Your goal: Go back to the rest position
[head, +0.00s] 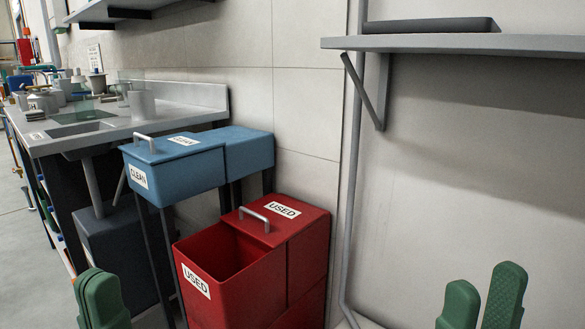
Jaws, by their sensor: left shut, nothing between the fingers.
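My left gripper (102,300) shows at the bottom left, its green fingers together and nothing visible between them. It is in front of and to the left of the red bin. My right gripper (483,300) shows at the bottom right. Its two green fingers stand apart with nothing between them, in front of the bare wall. Only the fingers of both grippers are in view; the arms are out of the picture.
A red bin (244,295) labelled USED has an open front part. A blue bin (183,172) labelled CLEAN, lid down, stands behind it. A sink counter (180,110) is at the left. A wall shelf (440,42) holds a dark flat object (430,25).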

